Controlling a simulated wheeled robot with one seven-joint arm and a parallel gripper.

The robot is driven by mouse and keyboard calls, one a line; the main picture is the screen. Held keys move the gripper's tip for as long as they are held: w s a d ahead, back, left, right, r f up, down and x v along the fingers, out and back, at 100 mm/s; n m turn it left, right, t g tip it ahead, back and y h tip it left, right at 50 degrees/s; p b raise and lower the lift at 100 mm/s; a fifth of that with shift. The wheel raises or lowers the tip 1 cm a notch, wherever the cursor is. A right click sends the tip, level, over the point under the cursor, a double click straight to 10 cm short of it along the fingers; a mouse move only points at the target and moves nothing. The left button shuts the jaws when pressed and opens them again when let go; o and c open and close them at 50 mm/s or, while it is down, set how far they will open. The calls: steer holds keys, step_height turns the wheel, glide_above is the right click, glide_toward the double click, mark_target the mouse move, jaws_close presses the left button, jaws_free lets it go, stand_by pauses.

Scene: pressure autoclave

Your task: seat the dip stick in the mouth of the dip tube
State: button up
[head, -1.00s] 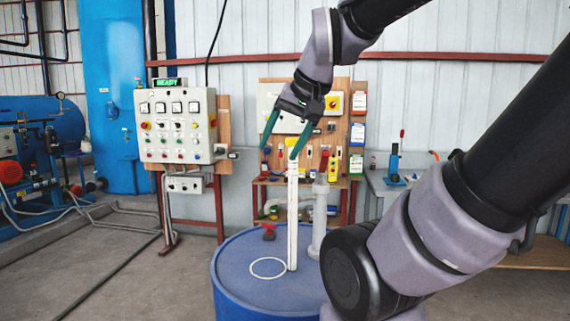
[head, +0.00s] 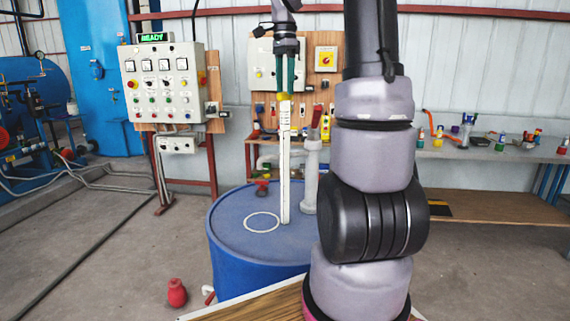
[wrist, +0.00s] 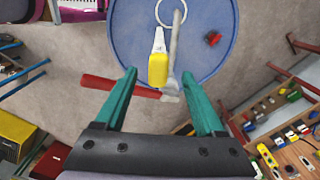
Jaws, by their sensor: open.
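The dip stick, a long white flat stick (head: 285,165) with a yellow top (head: 283,97), stands upright on the blue drum's lid. The grey dip tube (head: 311,178) stands upright just right of it, apart from it. My gripper (head: 285,90) points down over the stick's yellow top, its green fingers open. In the wrist view, the yellow top (wrist: 158,70) shows between the fingertips (wrist: 159,74), with clear room on both sides. The grey tube (wrist: 175,50) runs beside the stick there. I cannot see clearly into the tube's mouth.
The blue drum (head: 232,225) carries a white ring (head: 262,222) and a red fitting (head: 262,187) on its lid. A control panel (head: 166,90) stands behind left. A bench (head: 470,148) with small items is at right. A red object (head: 177,292) lies on the floor.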

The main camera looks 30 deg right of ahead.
mark_target(284, 117)
step_height(284, 117, down, 10)
steer(key=shift+s+a, duration=0.1)
steer(key=shift+s, duration=0.05)
jaws_close()
stand_by(0.4)
stand_by(1.3)
